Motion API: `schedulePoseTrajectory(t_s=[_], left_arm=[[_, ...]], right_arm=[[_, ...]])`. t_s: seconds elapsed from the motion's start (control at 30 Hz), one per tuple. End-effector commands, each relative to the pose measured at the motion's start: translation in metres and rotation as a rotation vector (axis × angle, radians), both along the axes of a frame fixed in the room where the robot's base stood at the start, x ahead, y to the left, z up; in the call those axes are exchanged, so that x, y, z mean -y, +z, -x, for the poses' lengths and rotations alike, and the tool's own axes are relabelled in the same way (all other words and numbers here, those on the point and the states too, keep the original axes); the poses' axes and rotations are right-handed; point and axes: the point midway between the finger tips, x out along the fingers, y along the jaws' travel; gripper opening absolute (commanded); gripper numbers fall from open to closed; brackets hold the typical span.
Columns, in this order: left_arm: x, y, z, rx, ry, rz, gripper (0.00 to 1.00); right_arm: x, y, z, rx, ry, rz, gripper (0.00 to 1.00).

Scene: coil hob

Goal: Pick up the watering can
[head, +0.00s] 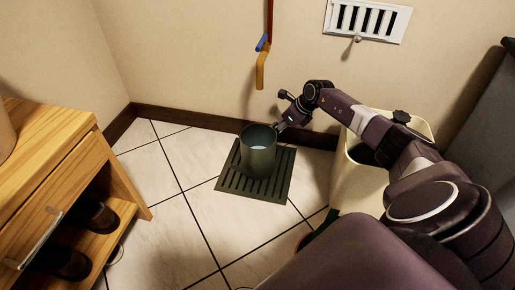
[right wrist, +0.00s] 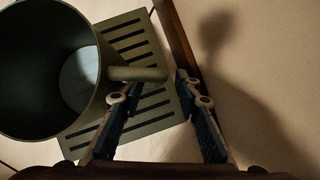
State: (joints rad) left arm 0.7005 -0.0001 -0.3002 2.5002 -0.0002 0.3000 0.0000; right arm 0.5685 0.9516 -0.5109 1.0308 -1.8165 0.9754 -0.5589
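The watering can (head: 258,158) is a dark green, open-topped cylinder standing upright on a slotted grey-green grate (head: 228,182) on the floor. Its inside shows a pale, light disc, perhaps water. In the right wrist view the can (right wrist: 35,75) fills the upper left, and a short bar-like handle (right wrist: 138,74) sticks out from its rim. My right gripper (head: 286,116) is at the can's upper right side. In the wrist view its fingers (right wrist: 157,84) are apart, with the handle's end near the gap between the tips; contact cannot be told. My left gripper is out of view.
A cream bin (head: 350,188) stands right of the grate, partly behind my right arm. A wooden shelf (head: 95,160) with dark shoes is at the left. A yellow pipe end with a blue lever (head: 262,45) hangs on the wall above. Tiled floor left of the grate is clear.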

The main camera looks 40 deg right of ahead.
Motion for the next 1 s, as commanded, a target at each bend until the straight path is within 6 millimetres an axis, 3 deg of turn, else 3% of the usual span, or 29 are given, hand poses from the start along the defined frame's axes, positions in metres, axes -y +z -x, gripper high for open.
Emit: schedulePoseTrajectory(t_s=[0.1,0.43,0.73,1.0], left_arm=[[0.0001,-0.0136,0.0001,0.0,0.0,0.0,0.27],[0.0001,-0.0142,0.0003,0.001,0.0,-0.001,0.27],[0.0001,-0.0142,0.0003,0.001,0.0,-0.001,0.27],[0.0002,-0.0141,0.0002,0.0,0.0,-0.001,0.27]], right_arm=[[-0.0016,-0.0133,-0.0052,0.0,0.0,-0.001,0.3],[-0.0025,-0.0138,-0.0074,-0.001,0.0,-0.001,0.3],[-0.0024,-0.014,-0.0071,-0.001,0.0,0.0,0.0],[-0.0024,-0.014,-0.0069,-0.002,0.0,0.0,0.0]])
